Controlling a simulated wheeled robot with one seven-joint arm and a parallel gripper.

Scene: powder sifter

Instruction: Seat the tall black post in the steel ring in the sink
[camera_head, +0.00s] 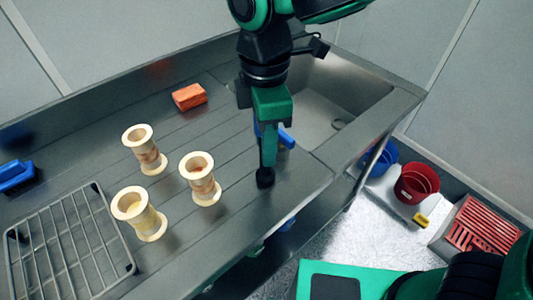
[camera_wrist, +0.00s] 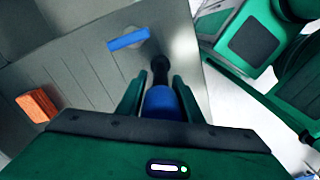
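My gripper (camera_head: 267,163) points down over the counter near its front edge, left of the sink. In the wrist view its two green fingers (camera_wrist: 158,80) flank a blue upper part (camera_wrist: 162,103) of the tall black post, with no clear gap, so it looks shut on it. The black lower part of the post (camera_wrist: 160,67) extends beyond the fingers. Its dark end (camera_head: 265,178) shows below the gripper in the head view, at or just above the counter; I cannot tell if it touches. The steel ring (camera_head: 338,124) lies on the sink floor (camera_head: 315,115) at right.
A blue bar (camera_head: 286,138) lies just behind the gripper. Several cream spools (camera_head: 144,150), an orange block (camera_head: 189,96), a wire rack (camera_head: 66,245) and a blue brush-like item (camera_head: 15,176) are on the counter at left. Buckets (camera_head: 416,183) and a red crate (camera_head: 482,228) stand on the floor at right.

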